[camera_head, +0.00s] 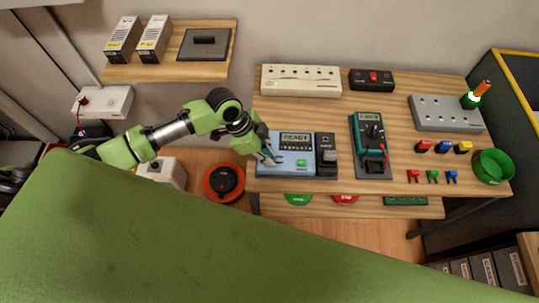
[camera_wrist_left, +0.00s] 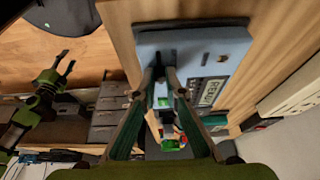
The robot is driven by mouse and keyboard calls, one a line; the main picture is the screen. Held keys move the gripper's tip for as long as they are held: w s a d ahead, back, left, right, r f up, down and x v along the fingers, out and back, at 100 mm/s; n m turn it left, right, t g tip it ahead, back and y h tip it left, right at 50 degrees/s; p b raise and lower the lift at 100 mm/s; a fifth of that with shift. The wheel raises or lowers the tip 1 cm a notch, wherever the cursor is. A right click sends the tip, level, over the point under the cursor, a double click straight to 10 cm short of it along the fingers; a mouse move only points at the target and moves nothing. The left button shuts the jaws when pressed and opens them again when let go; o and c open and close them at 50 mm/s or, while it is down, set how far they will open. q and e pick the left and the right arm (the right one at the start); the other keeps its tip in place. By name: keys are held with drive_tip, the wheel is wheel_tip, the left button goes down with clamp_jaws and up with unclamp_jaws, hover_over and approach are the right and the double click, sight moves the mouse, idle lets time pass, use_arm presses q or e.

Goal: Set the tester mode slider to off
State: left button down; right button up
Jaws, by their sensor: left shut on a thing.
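The tester (camera_head: 299,171) is a blue-grey box with a display reading READY and a green button, lying at the front left of the wooden bench. My left gripper (camera_head: 269,159) reaches its left front part from the left. In the left wrist view the tester (camera_wrist_left: 205,42) lies beyond my left gripper (camera_wrist_left: 161,73), whose fingertips are close together at its face. The gripper is shut on the mode slider, which the fingertips hide; its setting cannot be read. My right gripper (camera_wrist_left: 62,68) shows at the left of the wrist view, open and empty, away from the tester.
A black unit (camera_head: 326,142) adjoins the tester's right side. A green multimeter (camera_head: 362,129) lies farther right. A white power strip (camera_head: 301,80) lies behind. A green bowl (camera_head: 493,166) and small coloured parts are at the bench's right. A lower shelf sits below the front edge.

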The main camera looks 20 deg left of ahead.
use_arm(q)
drive_tip(key=shift+s+a+p, duration=0.15)
drive_tip(key=shift+a+p, duration=0.05)
drive_tip(key=shift+a, duration=0.4)
drive_tip(key=shift+s+a+p, duration=0.15)
drive_tip(key=shift+a, duration=0.4)
drive_tip(key=c, duration=2.1)
unclamp_jaws()
drive_tip(key=shift+a, duration=0.1)
drive_tip(key=v, duration=1.2)
drive_tip(key=shift+s+a, duration=0.1)
